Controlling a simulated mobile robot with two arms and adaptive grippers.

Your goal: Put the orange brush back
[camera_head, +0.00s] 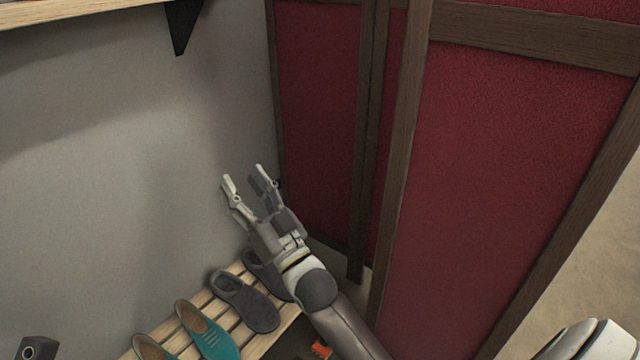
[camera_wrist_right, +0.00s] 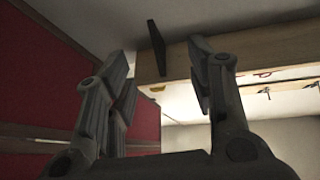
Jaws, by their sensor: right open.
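A small orange piece (camera_head: 321,348) shows low down beside the shoe rack, partly hidden by my right forearm. It may be the orange brush, but too little shows to be sure. My right gripper (camera_head: 243,180) is raised above the rack's far end, in front of the grey wall. Its fingers are apart with nothing between them. They also stand apart in the right wrist view (camera_wrist_right: 165,75). A dark part with a ring (camera_head: 38,348) at the lower left edge may belong to my left gripper; its fingers cannot be made out.
A slatted wooden rack (camera_head: 168,331) holds grey slippers (camera_head: 245,300) and teal shoes (camera_head: 208,330). A red panelled screen (camera_head: 520,170) stands close on the right. A wooden shelf (camera_head: 75,10) with a dark bracket (camera_head: 183,25) juts from the wall above.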

